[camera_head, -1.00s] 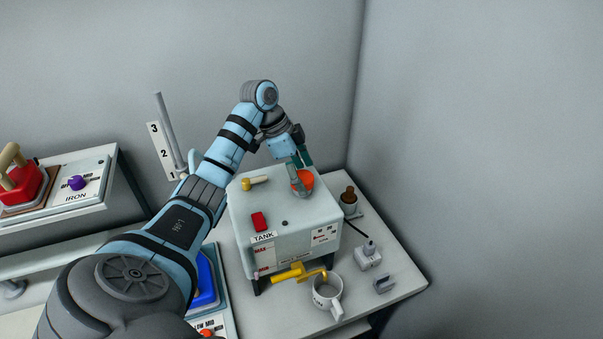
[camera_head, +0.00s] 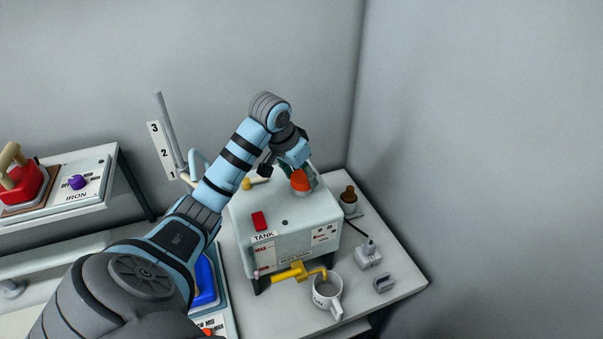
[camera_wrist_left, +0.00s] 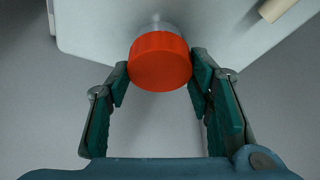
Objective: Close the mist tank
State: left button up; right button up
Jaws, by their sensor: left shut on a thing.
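The mist tank (camera_head: 280,224) is a pale box labelled TANK on the table to the right. An orange-red cap (camera_head: 299,182) is at the back right of its top. My left gripper (camera_head: 303,178) is at the cap from above and behind. In the left wrist view the cap (camera_wrist_left: 160,62) is between the two green-padded fingers (camera_wrist_left: 160,75), which are shut on its sides. A pale neck shows just beyond the cap; whether the cap is seated on it I cannot tell. My right gripper is not in view.
A red switch (camera_head: 258,220) and a yellow-knobbed part (camera_head: 248,184) are on the tank's top. A yellow tap (camera_head: 290,272) points over a white mug (camera_head: 327,291). A brown-topped bottle (camera_head: 348,197) and a grey plug block (camera_head: 369,256) stand to the right.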

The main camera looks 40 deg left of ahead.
pick_arm(q)
jog(key=shift+c, duration=0.5)
jog(key=m+h, duration=0.1)
jog(key=m, duration=0.3)
jog(key=shift+a+h, duration=0.1)
jog(key=shift+h, duration=0.2)
jog(key=shift+m, duration=0.6)
jog(key=shift+g, duration=0.3)
jog(key=m+h, duration=0.1)
jog(key=m, duration=0.1)
jog(key=m+g+h, duration=0.1)
jog(key=m, duration=0.2)
jog(key=o, duration=1.3)
jog(key=shift+o, duration=0.5)
